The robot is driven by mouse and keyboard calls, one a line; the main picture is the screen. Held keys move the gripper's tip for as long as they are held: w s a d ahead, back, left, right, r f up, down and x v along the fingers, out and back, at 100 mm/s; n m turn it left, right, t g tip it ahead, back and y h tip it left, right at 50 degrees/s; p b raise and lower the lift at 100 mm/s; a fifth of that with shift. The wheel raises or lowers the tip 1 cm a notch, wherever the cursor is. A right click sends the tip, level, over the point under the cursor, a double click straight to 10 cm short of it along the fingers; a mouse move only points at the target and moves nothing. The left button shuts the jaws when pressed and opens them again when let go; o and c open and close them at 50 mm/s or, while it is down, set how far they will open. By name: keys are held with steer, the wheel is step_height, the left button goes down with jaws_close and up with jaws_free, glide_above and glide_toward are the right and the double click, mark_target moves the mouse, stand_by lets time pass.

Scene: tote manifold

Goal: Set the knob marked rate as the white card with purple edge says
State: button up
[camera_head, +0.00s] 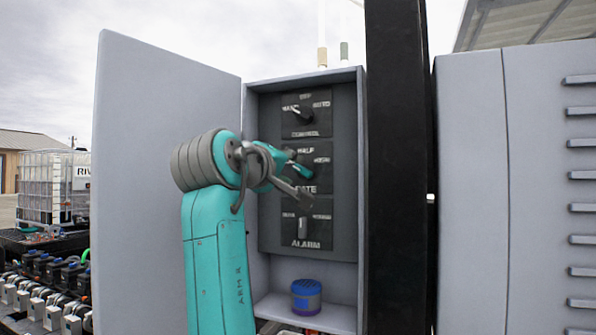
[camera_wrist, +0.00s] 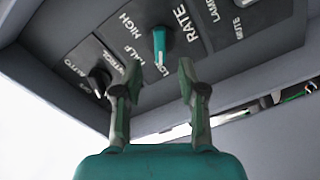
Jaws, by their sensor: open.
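I see no white card with purple edge.
The control knob (camera_head: 303,115) is above and the alarm knob (camera_head: 302,227) below, in the same grey cabinet. Its open door (camera_head: 150,180) stands at the left, a black post (camera_head: 397,200) at the right. A blue-lidded jar (camera_head: 306,298) sits on the cabinet shelf.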

mark_target(300, 170)
steer(key=shift+x, duration=2.5)
jaws_close()
